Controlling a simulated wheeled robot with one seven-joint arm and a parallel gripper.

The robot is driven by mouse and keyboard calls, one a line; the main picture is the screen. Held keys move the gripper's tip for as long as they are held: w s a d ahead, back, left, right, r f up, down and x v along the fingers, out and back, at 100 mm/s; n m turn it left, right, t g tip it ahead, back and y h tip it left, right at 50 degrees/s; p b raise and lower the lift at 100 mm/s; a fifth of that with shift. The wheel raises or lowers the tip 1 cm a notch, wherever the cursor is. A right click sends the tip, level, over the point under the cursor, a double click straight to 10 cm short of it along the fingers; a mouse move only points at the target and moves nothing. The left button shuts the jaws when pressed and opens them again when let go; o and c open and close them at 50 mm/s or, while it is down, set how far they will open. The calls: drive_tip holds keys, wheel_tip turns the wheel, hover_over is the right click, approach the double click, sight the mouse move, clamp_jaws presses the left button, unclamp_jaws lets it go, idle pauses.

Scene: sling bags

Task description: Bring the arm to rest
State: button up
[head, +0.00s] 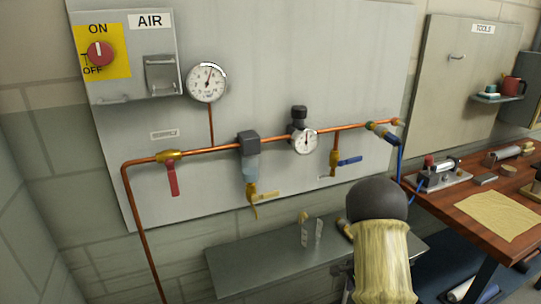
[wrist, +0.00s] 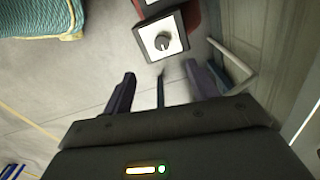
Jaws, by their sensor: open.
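My gripper (wrist: 160,70) shows in the wrist view with its two dark fingers spread apart. Nothing is held between them. A thin dark bar shows in the gap, and I cannot tell what it is. Beyond the fingertips is a dark box with a white face and a round knob (wrist: 164,42), apart from the fingers. In the head view a dark rounded part above a pale yellow sleeve stands at the lower right, likely my arm. I cannot make out the gripper there.
A grey shelf (head: 240,264) lies below the wall panel, which carries a copper pipe (head: 225,146), a gauge (head: 206,82) and a red valve handle (head: 173,179). A wooden bench (head: 450,212) with tools stands at right. The wrist view shows a teal bag-like thing (wrist: 40,18) over pale floor.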

drive_tip(key=s+a+r+n+t, duration=0.1)
drive_tip(key=s+a+r+n, duration=0.6)
drive_tip(key=s+r+n, duration=0.15)
drive_tip(key=s+a+r+n+t, duration=0.1)
drive_tip(key=s+a+r+n, duration=0.55)
drive_tip(key=s+r, duration=0.25)
wheel_tip(320, 180, up, 16)
drive_tip(key=p, duration=1.6)
drive_tip(key=shift+s+d+r+n, duration=0.15)
drive_tip(key=shift+s+d+n, duration=0.05)
drive_tip(key=shift+n, duration=0.1)
